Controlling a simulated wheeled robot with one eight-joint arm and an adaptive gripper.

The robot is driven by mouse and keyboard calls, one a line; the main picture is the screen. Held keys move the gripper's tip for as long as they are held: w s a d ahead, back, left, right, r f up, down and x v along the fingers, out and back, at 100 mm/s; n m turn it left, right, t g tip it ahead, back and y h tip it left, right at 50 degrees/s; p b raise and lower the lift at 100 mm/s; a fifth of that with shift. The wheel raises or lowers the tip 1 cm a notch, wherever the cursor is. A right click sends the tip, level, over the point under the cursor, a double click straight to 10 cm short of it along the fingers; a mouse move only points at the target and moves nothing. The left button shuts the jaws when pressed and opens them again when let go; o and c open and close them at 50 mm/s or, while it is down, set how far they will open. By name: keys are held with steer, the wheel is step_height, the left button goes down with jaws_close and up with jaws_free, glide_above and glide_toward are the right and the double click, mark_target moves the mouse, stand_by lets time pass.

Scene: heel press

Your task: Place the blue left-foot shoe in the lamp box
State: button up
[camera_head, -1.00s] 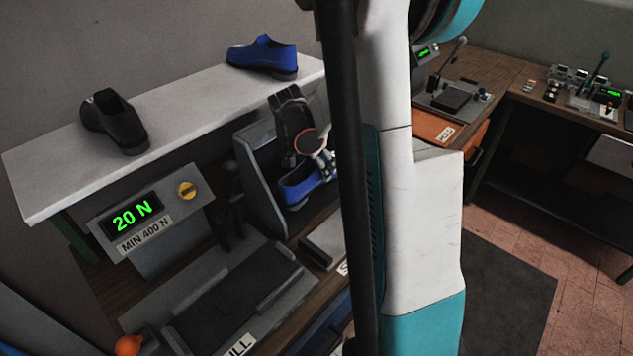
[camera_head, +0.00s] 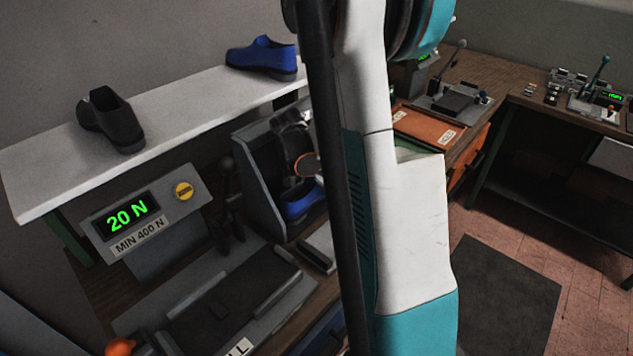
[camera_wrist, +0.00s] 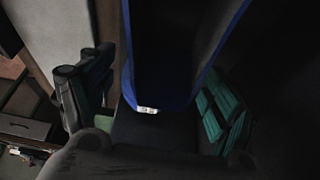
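A blue shoe (camera_head: 299,203) sits low inside the grey open-fronted lamp box (camera_head: 256,183), beneath a round orange-faced part; my arm hides its right end. In the wrist view a blue shoe (camera_wrist: 186,103) fills the top middle, with its dark opening and a small pale label at its near end. My gripper (camera_wrist: 155,92) has one finger on each side of it. The left finger stands clear of the shoe, and the fingers look spread. In the head view my gripper is hidden behind my arm. A second blue shoe (camera_head: 262,57) stands on the white shelf.
A black shoe (camera_head: 110,120) stands on the white shelf (camera_head: 190,108). A press panel (camera_head: 140,222) reads 20 N, MIN 400 N. A lever (camera_head: 228,195) stands close left of the lamp box. Benches with levers are at the right; the floor there is open.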

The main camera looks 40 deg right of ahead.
steer(key=shift+r, duration=0.1)
steer(key=p+v, duration=0.2)
steer(key=v, duration=0.5)
steer(key=shift+a+r, duration=0.1)
steer(key=shift+r, duration=0.1)
stand_by(0.9)
